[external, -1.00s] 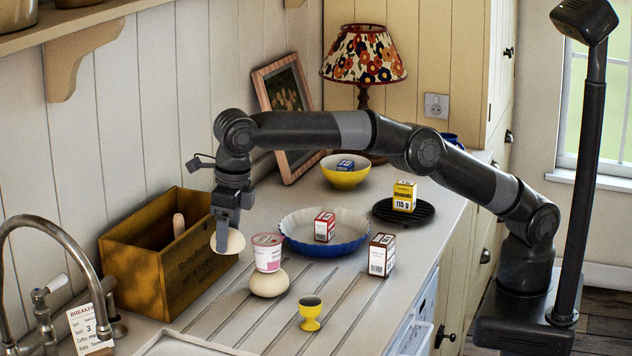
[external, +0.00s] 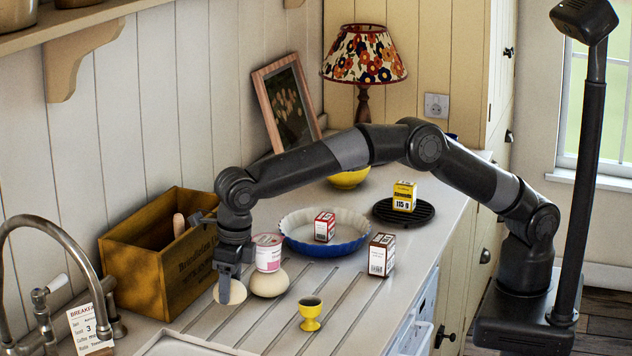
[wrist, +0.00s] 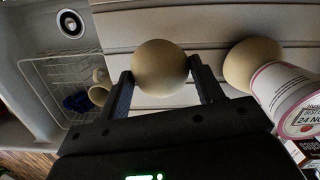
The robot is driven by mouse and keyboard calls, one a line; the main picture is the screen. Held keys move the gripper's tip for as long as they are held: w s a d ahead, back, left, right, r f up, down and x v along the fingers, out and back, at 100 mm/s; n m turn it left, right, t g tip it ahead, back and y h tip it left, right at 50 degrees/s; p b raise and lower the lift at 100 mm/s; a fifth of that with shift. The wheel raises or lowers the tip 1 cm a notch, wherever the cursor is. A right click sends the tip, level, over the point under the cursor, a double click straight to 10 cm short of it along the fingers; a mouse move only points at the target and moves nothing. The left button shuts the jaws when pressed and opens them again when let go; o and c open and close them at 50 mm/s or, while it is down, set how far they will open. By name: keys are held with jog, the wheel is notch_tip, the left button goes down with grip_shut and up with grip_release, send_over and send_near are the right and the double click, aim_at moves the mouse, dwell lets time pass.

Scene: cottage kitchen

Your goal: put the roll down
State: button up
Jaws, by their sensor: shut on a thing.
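A pale round roll (external: 229,293) is between the fingers of my gripper (external: 229,285) in the external view. It is low over the grooved drainboard, just in front of the wooden crate; I cannot tell whether it touches the surface. In the wrist view the roll (wrist: 160,67) sits between both fingertips of my gripper (wrist: 160,75), which is shut on it. A second, similar roll (external: 269,283) lies on the drainboard close to its right, and it also shows in the wrist view (wrist: 251,64).
A pink and white pot (external: 267,254) is behind the second roll. A yellow egg cup (external: 311,314) stands in front to the right. The wooden crate (external: 160,275) is at left, a blue pie dish (external: 300,244) behind. Bare drainboard (external: 262,325) lies in front.

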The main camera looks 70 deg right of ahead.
aim_at(232, 301)
jog(key=shift+f, duration=2.35)
jog(key=shift+f, duration=0.1)
jog(key=o, duration=0.7)
jog(key=shift+o, duration=0.2)
jog(key=r, duration=0.4)
jog(key=s+r, duration=0.1)
jog(key=r, duration=0.7)
jog(key=shift+s+d, duration=0.1)
jog(key=shift+s, duration=0.1)
jog(key=shift+r, duration=0.1)
